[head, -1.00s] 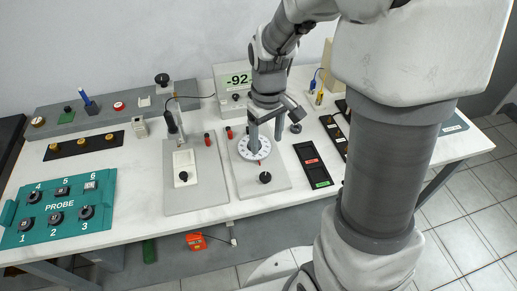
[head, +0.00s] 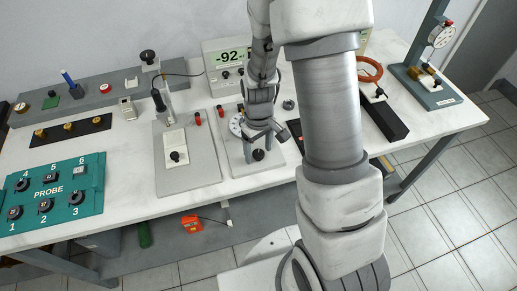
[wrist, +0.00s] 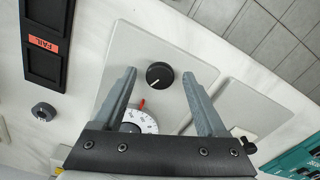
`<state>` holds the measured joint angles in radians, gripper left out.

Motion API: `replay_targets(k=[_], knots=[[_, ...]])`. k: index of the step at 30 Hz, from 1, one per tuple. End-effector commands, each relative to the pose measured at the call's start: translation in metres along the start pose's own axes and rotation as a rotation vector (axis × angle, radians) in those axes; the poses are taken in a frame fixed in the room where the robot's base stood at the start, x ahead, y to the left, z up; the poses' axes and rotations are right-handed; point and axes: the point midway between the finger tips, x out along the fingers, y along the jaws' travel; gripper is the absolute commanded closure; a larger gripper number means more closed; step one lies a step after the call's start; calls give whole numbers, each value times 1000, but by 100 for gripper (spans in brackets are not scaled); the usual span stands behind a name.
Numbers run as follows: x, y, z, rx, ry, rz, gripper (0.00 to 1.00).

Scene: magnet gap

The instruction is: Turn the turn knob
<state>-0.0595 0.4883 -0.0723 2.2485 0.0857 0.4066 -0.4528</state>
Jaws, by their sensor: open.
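The round black knob (head: 258,155) stands on a light grey plate (head: 238,168) in front of a white dial (head: 236,126). In the wrist view the knob (wrist: 159,75) has a white pointer line and lies between my two fingers near their tips, with space on both sides. My gripper (wrist: 159,66) is open and empty. In the head view my gripper (head: 263,146) is above the plate, close behind the knob, and partly covers the dial. The dial (wrist: 138,124) has a red pointer and is partly hidden by my gripper. Height above the knob is hard to tell.
A similar plate (head: 200,178) with another black knob (head: 175,156) is at the left. A teal PROBE box (head: 52,190) is farther left. A meter reading -92 (head: 229,56) stands behind. In the wrist view a black FAIL tray (wrist: 46,45) lies at the left.

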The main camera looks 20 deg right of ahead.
Motion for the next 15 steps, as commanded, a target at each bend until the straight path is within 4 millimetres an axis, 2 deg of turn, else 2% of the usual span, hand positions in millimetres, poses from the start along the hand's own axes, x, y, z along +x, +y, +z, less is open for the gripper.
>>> replay_targets(k=[4, 5, 15], knots=[[0, 0, 0, 0, 0, 0, 26], [0, 0, 0, 0, 0, 0, 29], [0, 0, 0, 0, 0, 0, 91]])
